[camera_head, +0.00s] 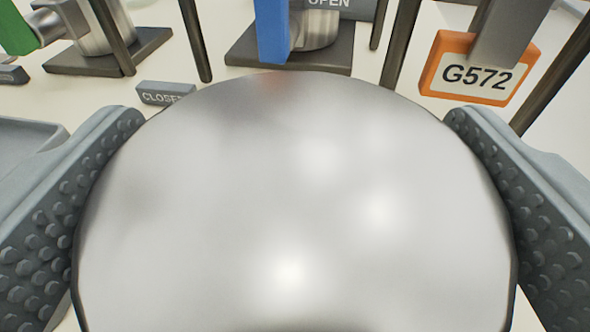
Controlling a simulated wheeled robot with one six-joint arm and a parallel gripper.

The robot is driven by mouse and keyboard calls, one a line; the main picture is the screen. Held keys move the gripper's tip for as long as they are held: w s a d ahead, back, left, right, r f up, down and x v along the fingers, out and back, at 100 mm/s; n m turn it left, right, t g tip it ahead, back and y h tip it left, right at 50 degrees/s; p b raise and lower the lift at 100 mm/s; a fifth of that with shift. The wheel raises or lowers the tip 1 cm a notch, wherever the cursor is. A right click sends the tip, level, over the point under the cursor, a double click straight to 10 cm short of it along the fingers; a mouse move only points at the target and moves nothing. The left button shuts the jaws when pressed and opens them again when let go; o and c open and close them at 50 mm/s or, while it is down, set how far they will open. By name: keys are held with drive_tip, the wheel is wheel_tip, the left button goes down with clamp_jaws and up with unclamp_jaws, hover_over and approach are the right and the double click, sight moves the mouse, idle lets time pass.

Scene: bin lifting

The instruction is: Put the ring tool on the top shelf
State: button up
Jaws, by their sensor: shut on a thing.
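A large, smooth, shiny metal thing (295,200) with a rounded outline fills the middle of the view, between the two studded grey fingers of my gripper (295,215). The fingers press on its left and right sides, so my gripper is shut on it. It is probably the ring tool, but no ring shape or hole shows from this close. Its lower part runs out of the picture. The top shelf cannot be made out in this view.
Behind stand dark posts (402,40), a blue handle (272,30) and a green handle (16,28) on metal fittings. An orange-framed G572 tag (478,77) hangs at upper right. A grey CLOSED label (165,93) and a grey tray (25,145) are at left.

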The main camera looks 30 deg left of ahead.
wheel_tip(320, 180, up, 9)
drive_tip(key=shift+r, duration=0.15)
drive_tip(key=shift+s, duration=0.1)
idle(0.3)
